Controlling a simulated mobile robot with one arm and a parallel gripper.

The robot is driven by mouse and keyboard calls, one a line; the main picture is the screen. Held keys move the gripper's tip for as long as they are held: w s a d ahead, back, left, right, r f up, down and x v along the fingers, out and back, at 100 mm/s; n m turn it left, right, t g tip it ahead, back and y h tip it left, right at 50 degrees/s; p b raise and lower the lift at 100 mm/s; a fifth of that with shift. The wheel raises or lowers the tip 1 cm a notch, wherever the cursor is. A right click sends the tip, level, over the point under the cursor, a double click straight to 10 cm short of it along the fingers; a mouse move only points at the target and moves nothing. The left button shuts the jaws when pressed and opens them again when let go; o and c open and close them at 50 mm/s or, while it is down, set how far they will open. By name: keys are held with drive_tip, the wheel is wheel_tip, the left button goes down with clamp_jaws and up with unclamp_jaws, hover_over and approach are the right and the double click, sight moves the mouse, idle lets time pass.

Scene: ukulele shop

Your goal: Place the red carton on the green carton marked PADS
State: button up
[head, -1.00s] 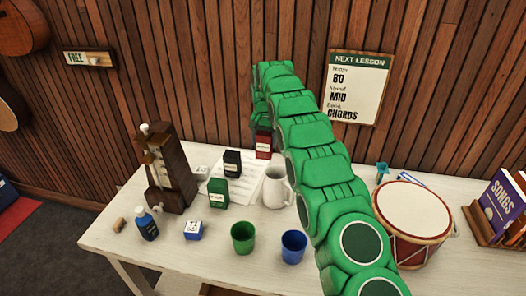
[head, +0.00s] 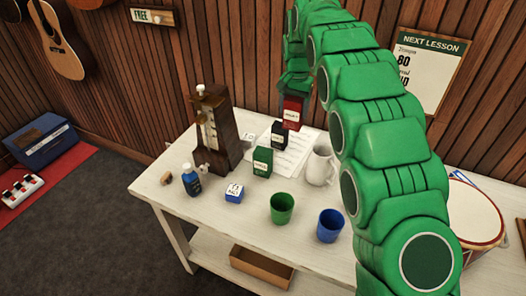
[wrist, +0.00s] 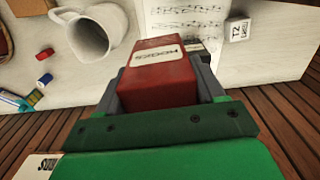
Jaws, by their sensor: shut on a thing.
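The red carton (head: 292,111) with a white label is in my gripper (head: 294,92), above the back of the table. In the wrist view the red carton (wrist: 160,68) sits between the two fingers of my gripper (wrist: 165,84), one on each side. The green carton (head: 262,162) stands upright on the table, in front of the black carton (head: 279,134); its small label is not readable. The green carton does not show in the wrist view, where the red carton covers the middle.
A white mug (head: 319,167) stands right of the green carton. A wooden metronome (head: 215,130) stands to its left. A green cup (head: 282,208), a blue cup (head: 330,226), a small blue-and-white box (head: 234,193) and a blue bottle (head: 191,181) are in front. Sheet music (head: 297,150) lies behind.

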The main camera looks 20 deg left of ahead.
drive_tip(key=s+d+r, duration=0.1)
drive_tip(key=s+r, duration=0.2)
drive_tip(key=s, duration=0.7)
drive_tip(key=s+r, duration=0.4)
drive_tip(key=s, duration=0.6)
hover_over(263, 151)
drive_tip(key=shift+f, duration=6.7)
drive_tip(key=shift+f, duration=0.1)
drive_tip(key=o, duration=1.1)
